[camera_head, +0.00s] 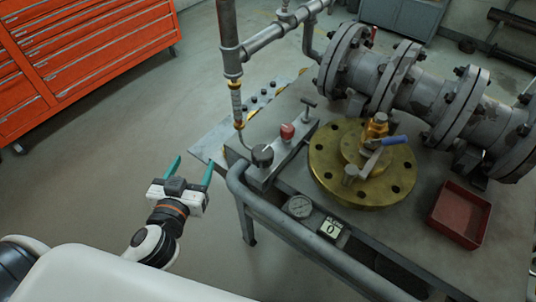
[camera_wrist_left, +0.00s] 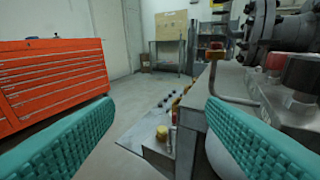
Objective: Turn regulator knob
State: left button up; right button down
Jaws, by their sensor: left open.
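A red knob (camera_head: 287,131) and a dark round knob (camera_head: 262,155) sit on a grey block (camera_head: 280,158) at the left end of the workbench. I cannot tell for sure which is the regulator knob. In the left wrist view the red knob (camera_wrist_left: 275,61) and the dark knob (camera_wrist_left: 301,73) show at the right edge, beyond the right finger. My left gripper (camera_head: 194,163) is open and empty, with green fingers. It is left of the bench, apart from both knobs. Its fingers also show in the left wrist view (camera_wrist_left: 160,110). My right gripper is not in view.
A brass flange (camera_head: 328,172) with a blue-handled valve, a gauge (camera_head: 299,206) and a red tray (camera_head: 460,214) are on the bench. A grey rail (camera_head: 290,238) runs along its front edge. A vertical pipe (camera_head: 229,40) rises behind.

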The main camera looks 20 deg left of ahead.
pick_arm(q)
jog(key=d+r+m+t+h, duration=0.2)
jog(key=d+r+m+h, duration=0.15)
jog(key=d+h, duration=0.2)
jog(key=m+g+h+p, duration=0.1)
jog(key=m+g+h, duration=0.1)
jog(key=m+h, duration=0.3)
send_near(268, 151)
jog(key=shift+n+h, duration=0.45)
jog(key=shift+n, duration=0.2)
jog(key=p+x, duration=0.1)
jog(key=x, duration=0.2)
jog(key=f+p+x, duration=0.1)
jog(key=p+x, duration=0.1)
jog(key=x, duration=0.1)
jog(key=a+p+x, duration=0.1)
jog(key=p+x, duration=0.1)
jog(key=x, duration=0.2)
jog(key=shift+w+f, duration=0.25)
jog(key=shift+f, duration=0.1)
jog(key=shift+w+d+f, duration=0.1)
jog(key=shift+w+d, duration=0.1)
jog(key=shift+w, duration=0.2)
jog(key=c, duration=1)
